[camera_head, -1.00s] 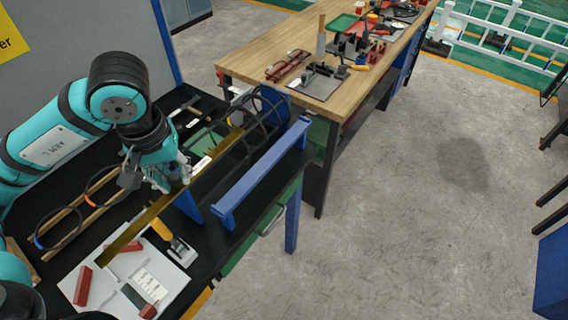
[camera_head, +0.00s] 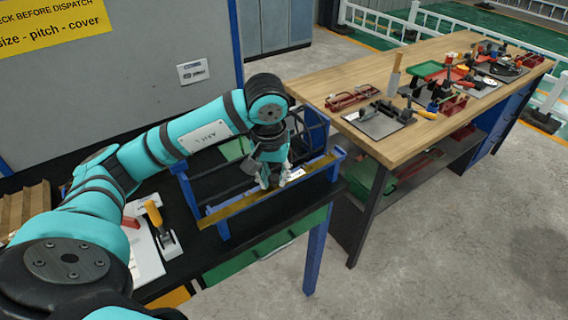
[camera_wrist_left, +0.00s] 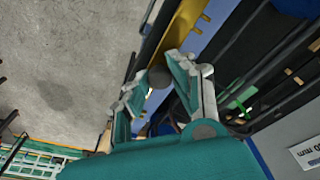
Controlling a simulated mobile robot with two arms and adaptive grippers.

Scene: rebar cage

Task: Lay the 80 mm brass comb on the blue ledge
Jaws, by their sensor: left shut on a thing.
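The brass comb (camera_head: 232,208) is a long flat brass strip. My left gripper (camera_head: 274,184) is shut on it near its middle. The comb runs along the blue ledge (camera_head: 309,184), at or just above it; whether it touches I cannot tell. In the left wrist view the comb (camera_wrist_left: 184,32) shows yellow with small teeth, beside a blue strip, and my left gripper (camera_wrist_left: 155,88) has its fingers at it. My fingers hide part of the comb. The right gripper is not in view.
The dark cage hoops (camera_head: 314,132) stand right behind the ledge. A white board (camera_head: 146,252) with a yellow-handled tool (camera_head: 153,214) lies to the left. A wooden bench (camera_head: 430,75) with tools stands at the right. The floor in front is clear.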

